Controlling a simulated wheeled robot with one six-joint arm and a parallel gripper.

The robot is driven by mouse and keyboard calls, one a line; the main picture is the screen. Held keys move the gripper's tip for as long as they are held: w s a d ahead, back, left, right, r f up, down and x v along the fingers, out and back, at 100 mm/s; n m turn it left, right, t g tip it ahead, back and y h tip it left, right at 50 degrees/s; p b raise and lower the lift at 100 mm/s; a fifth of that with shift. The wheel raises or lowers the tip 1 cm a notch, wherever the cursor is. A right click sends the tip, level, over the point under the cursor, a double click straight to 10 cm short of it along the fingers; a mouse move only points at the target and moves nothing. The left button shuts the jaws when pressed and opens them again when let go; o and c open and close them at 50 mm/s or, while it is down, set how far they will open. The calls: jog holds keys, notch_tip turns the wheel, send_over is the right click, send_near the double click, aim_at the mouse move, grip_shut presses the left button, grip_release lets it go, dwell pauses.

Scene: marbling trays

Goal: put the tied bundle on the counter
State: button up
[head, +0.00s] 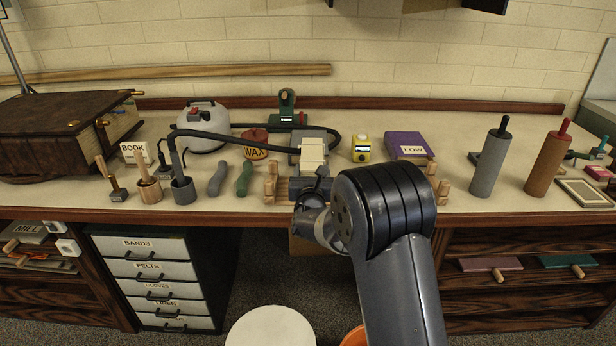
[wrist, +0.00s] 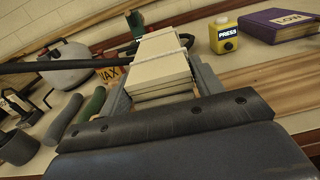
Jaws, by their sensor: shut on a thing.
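The tied bundle (head: 313,152) is a cream stack of flat pieces with a pale string around it. It also shows in the wrist view (wrist: 160,72), between the two grey fingers. My gripper (head: 312,168) is shut on it, with a finger along each side in the wrist view (wrist: 162,84). The bundle is over the front middle of the counter (head: 230,208). I cannot tell whether its underside touches the top. My gripper hides its near lower part.
A white canister (head: 203,128) with a black hose stands behind left, by the red-lidded wax pot (head: 256,146). A yellow press box (head: 361,148) and purple book (head: 408,145) stand to the right. Grey (head: 218,179) and green (head: 244,178) handles lie close left. Rollers (head: 490,160) stand farther right.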

jog(key=shift+w+a+f, duration=0.1)
jog(key=shift+w+a, duration=0.45)
jog(key=shift+w, duration=0.25)
jog(key=shift+f+b, duration=1.35)
jog(key=shift+f, duration=1.9)
jog(key=shift+f+b, duration=0.35)
jog(key=shift+b, duration=0.05)
jog(key=o, duration=1.3)
jog(key=shift+o, duration=0.2)
jog(key=shift+s+f, duration=0.1)
jog(key=shift+s, duration=0.1)
jog(key=s, duration=1)
jog(key=shift+s, duration=0.25)
